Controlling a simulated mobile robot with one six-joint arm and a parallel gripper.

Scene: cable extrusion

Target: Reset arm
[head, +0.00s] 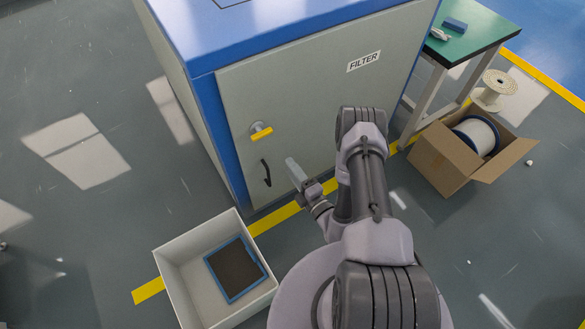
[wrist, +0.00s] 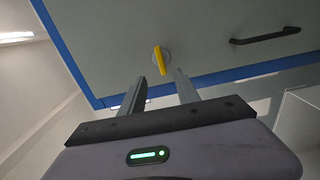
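My arm is folded in front of the grey and blue filter cabinet (head: 310,100) in the head view. My gripper (head: 292,168) hangs before the cabinet door, close to its black handle (head: 265,172). In the wrist view the two fingers of my gripper (wrist: 158,88) stand apart with nothing between them. The yellow latch (head: 261,133) on the door is turned roughly level in the head view. In the wrist view the yellow latch (wrist: 160,60) shows beyond the fingertips, apart from them. The door looks shut.
A white bin (head: 178,278) holding a blue-framed dark filter (head: 236,269) stands on the floor at lower left. An open cardboard box (head: 442,160) with a spool, another spool (head: 497,86) and a green-topped table (head: 474,36) are at right. The floor at left is clear.

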